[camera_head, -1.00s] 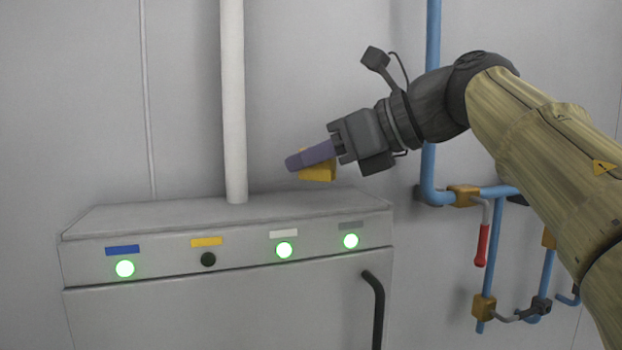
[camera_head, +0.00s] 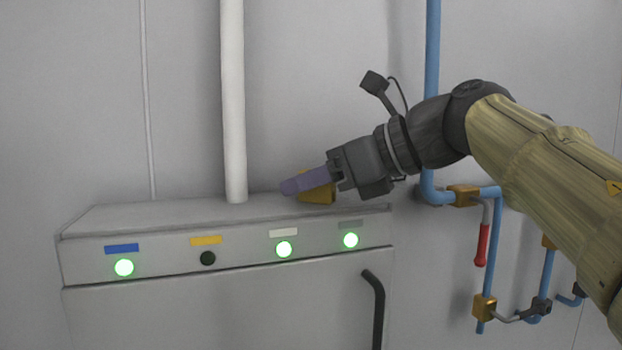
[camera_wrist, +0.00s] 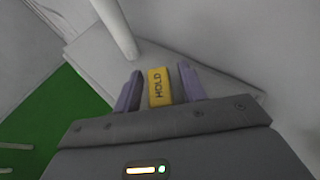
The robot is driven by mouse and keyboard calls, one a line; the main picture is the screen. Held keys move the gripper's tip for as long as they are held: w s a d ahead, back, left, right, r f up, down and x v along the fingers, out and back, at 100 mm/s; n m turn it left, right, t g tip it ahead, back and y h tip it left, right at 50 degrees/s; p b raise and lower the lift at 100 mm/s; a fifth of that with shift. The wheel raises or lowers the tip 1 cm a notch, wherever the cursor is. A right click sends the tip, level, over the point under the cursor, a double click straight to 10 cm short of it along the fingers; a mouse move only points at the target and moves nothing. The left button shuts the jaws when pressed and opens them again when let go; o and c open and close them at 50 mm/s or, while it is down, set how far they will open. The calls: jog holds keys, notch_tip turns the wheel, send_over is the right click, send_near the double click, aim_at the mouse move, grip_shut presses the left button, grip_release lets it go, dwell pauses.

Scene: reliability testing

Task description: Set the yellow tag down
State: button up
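The yellow tag (camera_wrist: 159,88), marked "HOLD", is between the two purple fingers of my gripper (camera_wrist: 160,90) in the wrist view. A thin grey gap shows on each side of it, so the fingers look open around it, not pressed on it. In the head view the tag (camera_head: 318,194) is at the top of the grey cabinet (camera_head: 150,215), near its right end. It looks to be resting there, though contact under it is not clear. My gripper (camera_head: 305,183) partly hides it and points left and slightly down.
The cabinet front has coloured labels, several lamps and a black handle (camera_head: 376,305). Blue pipes (camera_head: 497,240) with a red-handled valve (camera_head: 482,245) are at the right. The cabinet's left top is clear.

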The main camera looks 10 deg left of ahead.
jog(key=shift+r, duration=0.15)
jog(key=shift+d, duration=0.3)
jog(key=b+v, duration=0.2)
jog(key=v, duration=0.9)
jog(key=shift+d, duration=0.2)
jog(key=shift+s+r, duration=0.15)
jog(key=shift+s, duration=0.05)
jog(key=shift+w, duration=0.1)
